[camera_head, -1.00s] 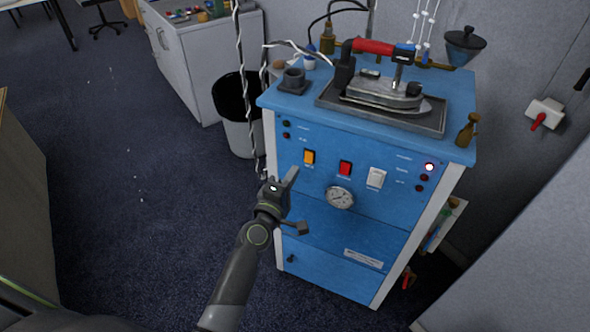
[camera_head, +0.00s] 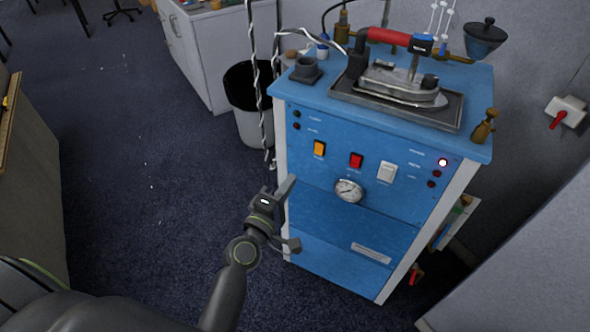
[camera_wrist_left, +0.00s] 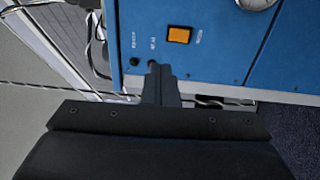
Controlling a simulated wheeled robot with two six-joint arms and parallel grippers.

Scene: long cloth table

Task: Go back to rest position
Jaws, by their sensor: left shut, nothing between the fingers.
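My left gripper (camera_head: 288,187) is in front of the left side of the blue steam station (camera_head: 330,230) in the head view, apart from its front panel as far as I can tell. Its fingers are shut and hold nothing. In the left wrist view the closed fingers (camera_wrist_left: 158,85) point toward the panel, just left of and below an orange switch (camera_wrist_left: 179,35). The head view shows the orange switch (camera_head: 319,148), a red switch (camera_head: 356,160), a white switch (camera_head: 387,172) and a lit indicator (camera_head: 443,162). My right gripper is not in view.
An iron (camera_head: 400,82) with a red handle rests on a tray (camera_head: 350,95) on top of the station. A black-lined bin (camera_head: 250,125) and a grey cabinet (camera_head: 205,60) stand behind left. Open carpet (camera_head: 130,200) lies to the left.

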